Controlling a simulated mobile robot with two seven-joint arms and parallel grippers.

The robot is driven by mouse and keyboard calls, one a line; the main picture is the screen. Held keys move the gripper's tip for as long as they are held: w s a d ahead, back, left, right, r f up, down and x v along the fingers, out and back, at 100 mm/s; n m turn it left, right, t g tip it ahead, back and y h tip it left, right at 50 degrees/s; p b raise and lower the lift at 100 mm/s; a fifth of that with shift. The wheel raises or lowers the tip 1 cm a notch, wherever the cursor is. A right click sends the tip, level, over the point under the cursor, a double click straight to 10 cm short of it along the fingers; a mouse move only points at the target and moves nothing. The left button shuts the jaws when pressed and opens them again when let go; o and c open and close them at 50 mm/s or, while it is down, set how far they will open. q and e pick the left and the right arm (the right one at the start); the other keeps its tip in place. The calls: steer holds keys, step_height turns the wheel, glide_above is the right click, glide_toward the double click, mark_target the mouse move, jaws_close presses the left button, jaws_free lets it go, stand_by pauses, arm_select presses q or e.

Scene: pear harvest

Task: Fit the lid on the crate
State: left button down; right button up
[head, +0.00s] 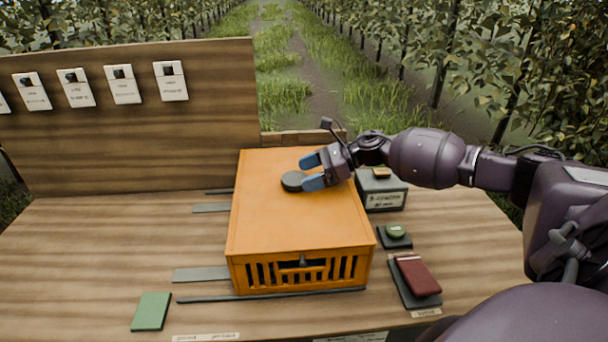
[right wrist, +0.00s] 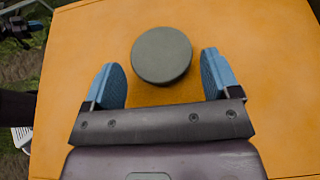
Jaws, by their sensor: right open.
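The orange crate (head: 300,275) stands on the wooden bench, its slatted front facing me. The flat orange lid (head: 290,218) covers the crate's top; I see no clear gap between them at the front. A round dark grey knob (head: 292,181) sits on the lid, and it also shows in the right wrist view (right wrist: 161,55). My right gripper (head: 304,175) is open over the lid, its blue fingers at either side of the knob. In the right wrist view the gripper (right wrist: 163,82) shows space between each finger and the knob.
Right of the crate are a grey box (head: 382,190), a green round item (head: 396,231) on a dark pad, and a dark red block (head: 418,276). A green block (head: 151,311) lies front left. A wooden back panel (head: 130,135) carries several white cards. The left bench is mostly clear.

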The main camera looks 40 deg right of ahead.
step_height(320, 180, up, 2)
steer(key=p, duration=0.1)
glide_above(342, 184)
steer(key=w+a, duration=0.2)
steer(key=shift+s+a+r, duration=0.2)
steer(key=shift+s, duration=0.05)
steer(key=shift+p+v, duration=0.3)
steer(key=shift+v, duration=1.2)
